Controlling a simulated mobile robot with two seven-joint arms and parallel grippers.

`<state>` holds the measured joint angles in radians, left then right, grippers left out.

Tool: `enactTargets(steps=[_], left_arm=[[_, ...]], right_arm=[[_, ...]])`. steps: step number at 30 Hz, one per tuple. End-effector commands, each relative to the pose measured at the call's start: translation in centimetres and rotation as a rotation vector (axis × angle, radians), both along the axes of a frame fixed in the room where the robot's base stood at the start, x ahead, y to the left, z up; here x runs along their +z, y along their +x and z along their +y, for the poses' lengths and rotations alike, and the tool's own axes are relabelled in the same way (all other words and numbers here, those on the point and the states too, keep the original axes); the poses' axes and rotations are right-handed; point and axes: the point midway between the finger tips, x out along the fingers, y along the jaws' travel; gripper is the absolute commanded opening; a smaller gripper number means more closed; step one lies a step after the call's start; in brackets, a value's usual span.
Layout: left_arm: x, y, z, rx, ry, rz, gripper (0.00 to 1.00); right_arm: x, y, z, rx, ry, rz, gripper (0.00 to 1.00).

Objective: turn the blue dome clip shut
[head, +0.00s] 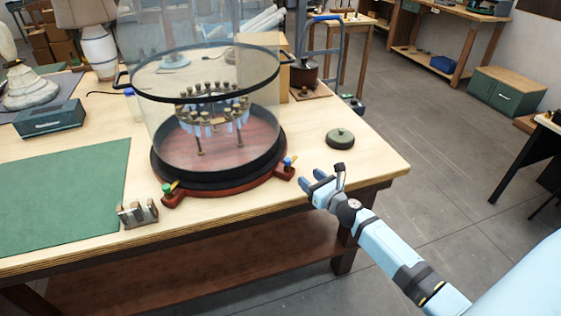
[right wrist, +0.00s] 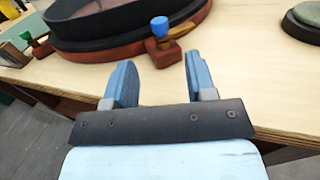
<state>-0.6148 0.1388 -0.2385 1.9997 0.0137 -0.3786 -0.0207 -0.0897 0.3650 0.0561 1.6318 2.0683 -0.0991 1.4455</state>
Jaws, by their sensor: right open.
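The blue dome clip (head: 289,162) stands on a small reddish lug at the right front of the round base (head: 222,188). It also shows in the right wrist view (right wrist: 160,27), its blue knob upright above an orange-brown lever. The clear glass dome (head: 160,110) encloses a ring of small posts on that base. My right gripper (head: 313,181) is open and empty, just to the right of and nearer than the clip. In the right wrist view, the clip lies beyond and between the spread fingertips (right wrist: 158,68), apart from them. My left gripper is not in view.
A green-knobbed clip (head: 169,188) sits at the base's left front. A metal block (head: 138,213) stands near the table's front edge, beside a green mat (head: 60,205). A round dark green lidded object (head: 340,138) lies to the right. The table's right front corner is bare.

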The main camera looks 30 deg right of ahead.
Motion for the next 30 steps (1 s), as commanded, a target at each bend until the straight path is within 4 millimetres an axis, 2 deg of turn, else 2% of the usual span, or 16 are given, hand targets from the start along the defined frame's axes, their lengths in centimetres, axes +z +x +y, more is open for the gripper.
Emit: enactTargets(steps=[9, 15, 21, 29, 30], left_arm=[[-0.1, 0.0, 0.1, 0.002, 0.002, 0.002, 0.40], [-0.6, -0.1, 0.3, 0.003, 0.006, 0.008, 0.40], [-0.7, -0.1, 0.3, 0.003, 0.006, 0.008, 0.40], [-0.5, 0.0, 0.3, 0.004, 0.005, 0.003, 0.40], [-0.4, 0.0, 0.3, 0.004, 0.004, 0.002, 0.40]], right_arm=[[0.1, 6.9, 0.5, 0.000, -0.003, -0.002, 0.51], [0.0, 10.1, 0.8, 0.000, -0.003, -0.001, 0.51], [0.0, 11.5, 0.9, 0.001, -0.003, 0.000, 0.51], [0.0, 11.6, 0.9, 0.001, -0.004, 0.000, 0.51], [0.0, 11.6, 0.9, 0.002, -0.004, 0.000, 0.49]])
